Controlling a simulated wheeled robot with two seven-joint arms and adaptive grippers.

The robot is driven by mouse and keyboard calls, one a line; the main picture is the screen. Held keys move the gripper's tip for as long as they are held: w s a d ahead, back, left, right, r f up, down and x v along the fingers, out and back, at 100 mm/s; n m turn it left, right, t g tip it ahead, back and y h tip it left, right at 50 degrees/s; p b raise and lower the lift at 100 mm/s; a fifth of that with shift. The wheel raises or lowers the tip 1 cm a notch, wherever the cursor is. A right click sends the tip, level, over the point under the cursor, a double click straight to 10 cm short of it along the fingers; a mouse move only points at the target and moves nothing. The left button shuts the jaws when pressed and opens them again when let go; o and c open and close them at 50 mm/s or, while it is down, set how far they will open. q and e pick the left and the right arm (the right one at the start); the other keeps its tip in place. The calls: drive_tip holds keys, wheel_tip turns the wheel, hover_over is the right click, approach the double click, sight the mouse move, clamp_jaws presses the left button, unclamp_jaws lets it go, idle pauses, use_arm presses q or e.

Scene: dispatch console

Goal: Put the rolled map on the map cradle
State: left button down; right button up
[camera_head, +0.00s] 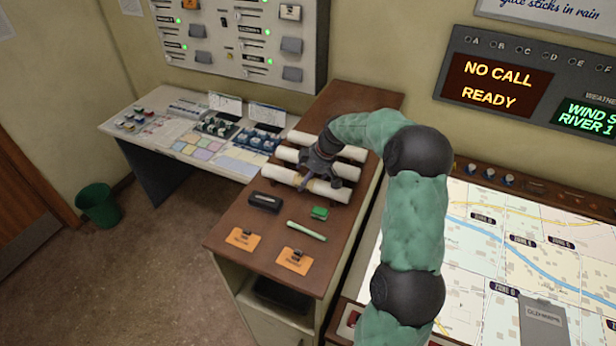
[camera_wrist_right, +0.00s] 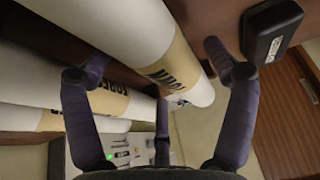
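Several white rolled maps with tan bands lie side by side on the wooden cabinet top in the head view; the nearest rolled map (camera_head: 283,175) is under my right gripper (camera_head: 314,180). In the right wrist view, this rolled map (camera_wrist_right: 133,38) runs between the spread fingers of my right gripper (camera_wrist_right: 155,60). The fingers stand on either side of it, and I cannot tell whether they touch it. A second rolled map (camera_wrist_right: 45,93) lies beside it, its band partly reading "FOREST". I cannot make out a separate map cradle. My left gripper is out of view.
A black case (camera_head: 265,201), a green stapler-like item (camera_head: 319,213), a green stick (camera_head: 306,231) and orange clipped cards (camera_head: 243,239) lie on the cabinet top (camera_head: 270,258). A lit map table (camera_head: 490,270) stands to the right, a desk (camera_head: 190,135) to the left.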

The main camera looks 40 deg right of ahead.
drive_tip(key=shift+r, duration=0.1)
drive_tip(key=shift+r+p, duration=0.25)
drive_tip(key=shift+p, duration=0.15)
drive_tip(key=b+v, duration=0.1)
drive_tip(key=v, duration=1.1)
drive_tip(key=shift+d, duration=0.1)
